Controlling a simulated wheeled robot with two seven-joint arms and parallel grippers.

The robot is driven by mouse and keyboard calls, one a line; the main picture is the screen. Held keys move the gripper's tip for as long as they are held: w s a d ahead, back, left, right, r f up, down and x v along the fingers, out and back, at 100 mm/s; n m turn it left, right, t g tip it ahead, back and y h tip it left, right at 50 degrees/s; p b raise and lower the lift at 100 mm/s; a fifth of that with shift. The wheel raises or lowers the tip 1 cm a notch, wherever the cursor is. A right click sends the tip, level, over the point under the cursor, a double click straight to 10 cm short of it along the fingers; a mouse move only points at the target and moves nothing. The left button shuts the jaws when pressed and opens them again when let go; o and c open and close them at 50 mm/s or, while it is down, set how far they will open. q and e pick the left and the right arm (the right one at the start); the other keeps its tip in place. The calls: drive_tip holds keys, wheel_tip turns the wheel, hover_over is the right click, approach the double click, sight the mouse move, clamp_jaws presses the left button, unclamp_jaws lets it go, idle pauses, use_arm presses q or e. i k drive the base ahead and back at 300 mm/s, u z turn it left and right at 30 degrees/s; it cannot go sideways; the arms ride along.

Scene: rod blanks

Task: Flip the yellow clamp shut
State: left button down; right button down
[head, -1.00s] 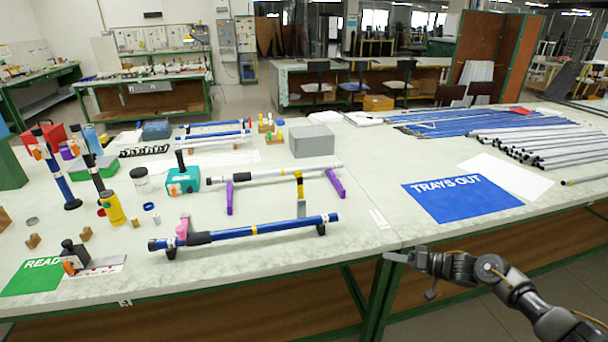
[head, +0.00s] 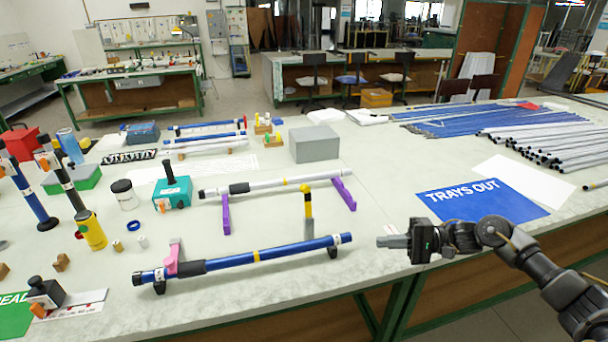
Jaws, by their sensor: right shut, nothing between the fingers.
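The yellow clamp (head: 308,204) stands upright behind the blue rod (head: 275,253), right of the rod's middle. Its top part is yellow and black, and its lower part is a grey upright plate. The plate's foot is partly hidden behind the rod. A pink clamp (head: 173,256) stands at the rod's left end. My right gripper (head: 383,242) is shut and empty, to the right of the blue rod's right end and apart from the yellow clamp. My left gripper is not in view.
A white rod (head: 270,185) on purple supports (head: 344,193) lies behind the blue rod. A teal box (head: 174,193) and a yellow bottle (head: 91,230) stand to the left. A blue "TRAYS OUT" sheet (head: 482,203) lies behind my right arm. The table is clear between gripper and clamp.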

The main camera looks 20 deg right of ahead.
sight(304, 188)
drive_tip(key=i, duration=1)
